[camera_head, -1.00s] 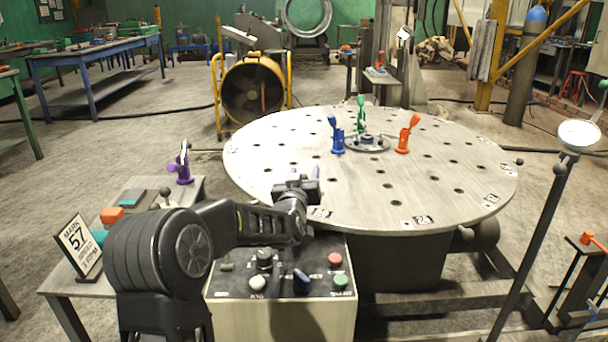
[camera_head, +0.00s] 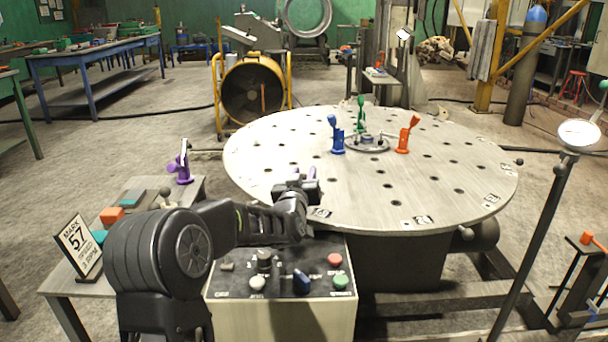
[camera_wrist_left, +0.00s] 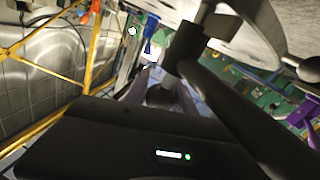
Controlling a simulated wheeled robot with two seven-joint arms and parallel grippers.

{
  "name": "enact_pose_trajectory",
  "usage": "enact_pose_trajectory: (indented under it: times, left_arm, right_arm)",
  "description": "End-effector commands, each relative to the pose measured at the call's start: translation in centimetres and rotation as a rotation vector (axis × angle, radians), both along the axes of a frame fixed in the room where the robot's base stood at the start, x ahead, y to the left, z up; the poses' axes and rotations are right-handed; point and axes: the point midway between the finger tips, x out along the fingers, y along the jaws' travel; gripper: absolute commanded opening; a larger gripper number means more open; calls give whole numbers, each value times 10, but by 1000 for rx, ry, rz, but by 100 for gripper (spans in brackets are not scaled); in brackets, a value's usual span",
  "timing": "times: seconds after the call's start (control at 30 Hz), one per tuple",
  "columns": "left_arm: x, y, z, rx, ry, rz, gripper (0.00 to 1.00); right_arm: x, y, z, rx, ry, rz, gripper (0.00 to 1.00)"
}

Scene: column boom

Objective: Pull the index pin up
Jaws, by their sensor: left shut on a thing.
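My left gripper (camera_head: 298,184) is at the near edge of the round table (camera_head: 280,135), just above the control box. It hides the index pin in the head view. In the left wrist view, the left gripper (camera_wrist_left: 160,88) is closed around a dark round knob (camera_wrist_left: 160,96), which looks like the top of the index pin. A dark collar (camera_wrist_left: 184,52) and a thick dark bar are close beside it. How far the pin is raised cannot be told. My right gripper is in neither view.
The control box (camera_head: 315,284) with buttons and knobs stands below the gripper. Blue (camera_head: 337,136), green (camera_head: 361,115) and orange (camera_head: 403,136) clamps stand on the table. A side table at left carries a purple clamp (camera_head: 182,165) and a sign (camera_head: 77,246). A lamp post (camera_head: 540,230) is at right.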

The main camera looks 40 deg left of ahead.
Motion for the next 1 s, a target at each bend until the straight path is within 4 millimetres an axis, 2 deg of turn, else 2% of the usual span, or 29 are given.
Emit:
enact_pose_trajectory:
  times: [0.53, 0.8, 1.0]
  left_arm:
    - [0, 0, 0, 0, 0, 0, 0]
    - [0, 0, 35, 3, -3, 1, 0]
    - [0, 1, 37, 3, -5, 1, 0]
  right_arm:
    - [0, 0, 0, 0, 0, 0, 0]
    - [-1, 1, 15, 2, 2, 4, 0]
    - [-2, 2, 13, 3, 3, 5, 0]
